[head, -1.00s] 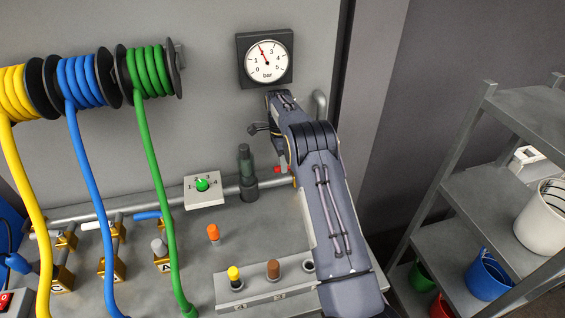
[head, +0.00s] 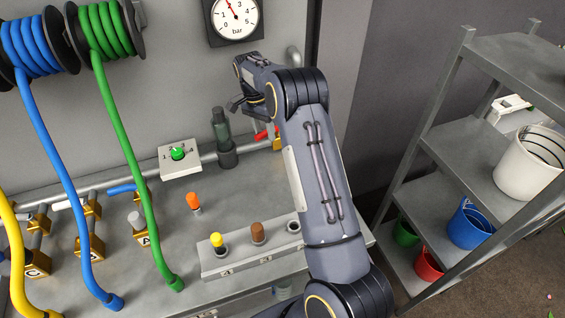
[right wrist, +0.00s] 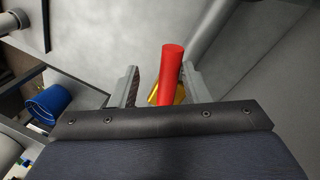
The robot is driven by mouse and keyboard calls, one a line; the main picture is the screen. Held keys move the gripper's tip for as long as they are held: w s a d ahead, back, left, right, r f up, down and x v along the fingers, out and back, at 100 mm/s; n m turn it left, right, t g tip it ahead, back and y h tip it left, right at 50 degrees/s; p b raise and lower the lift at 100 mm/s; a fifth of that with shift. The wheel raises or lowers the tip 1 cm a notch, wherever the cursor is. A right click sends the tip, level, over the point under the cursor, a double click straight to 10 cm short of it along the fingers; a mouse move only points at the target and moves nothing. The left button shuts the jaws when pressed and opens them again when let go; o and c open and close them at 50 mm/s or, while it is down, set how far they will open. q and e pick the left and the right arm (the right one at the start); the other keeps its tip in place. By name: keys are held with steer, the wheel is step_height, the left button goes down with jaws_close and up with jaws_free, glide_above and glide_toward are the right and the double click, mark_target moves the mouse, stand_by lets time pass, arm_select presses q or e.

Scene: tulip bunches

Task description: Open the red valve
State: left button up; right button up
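The red valve handle (head: 262,134) is a short red bar by the grey pipe at the back of the bench, beside a brass-yellow valve body (head: 278,143). My right arm reaches over the bench, with its hand close above the handle; its fingertips are hard to make out there. In the right wrist view my right gripper (right wrist: 160,72) is open, and the red handle (right wrist: 171,75) stands between its two fingers, closer to the right finger. A gap shows on the left; contact on the right cannot be told. My left gripper is not in view.
A pressure gauge (head: 233,17) hangs on the wall above. A dark green cylinder (head: 221,132) and a dial plate with a green knob (head: 178,154) stand left of the handle. Hoses hang at the left. A shelf (head: 479,145) with buckets stands at the right.

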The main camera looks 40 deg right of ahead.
steer(key=s+d+n+t+h+b, duration=0.15)
steer(key=s+d+n+b, duration=0.3)
steer(key=n, duration=0.65)
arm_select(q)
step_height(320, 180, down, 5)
arm_select(e)
step_height(320, 180, up, 8)
steer(key=a+f+n, duration=0.1)
steer(key=a, duration=0.1)
arm_select(q)
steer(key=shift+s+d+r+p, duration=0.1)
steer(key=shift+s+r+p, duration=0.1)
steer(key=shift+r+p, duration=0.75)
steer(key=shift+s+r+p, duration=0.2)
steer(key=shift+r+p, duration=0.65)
steer(key=shift+p, duration=0.2)
arm_select(e)
steer(key=s+a+r+t+y, duration=0.1)
steer(key=s+a+r, duration=0.2)
steer(key=s, duration=0.3)
steer(key=s+a+r+n+t+y, duration=0.1)
steer(key=s+a+r+t, duration=0.1)
steer(key=s+a, duration=0.4)
steer(key=s+a+r+t+y, duration=0.1)
steer(key=s+a+r, duration=0.3)
steer(key=s, duration=0.4)
steer(key=shift+a+n+y, duration=0.35)
steer(key=shift+a+n, duration=0.05)
steer(key=shift+a, duration=0.15)
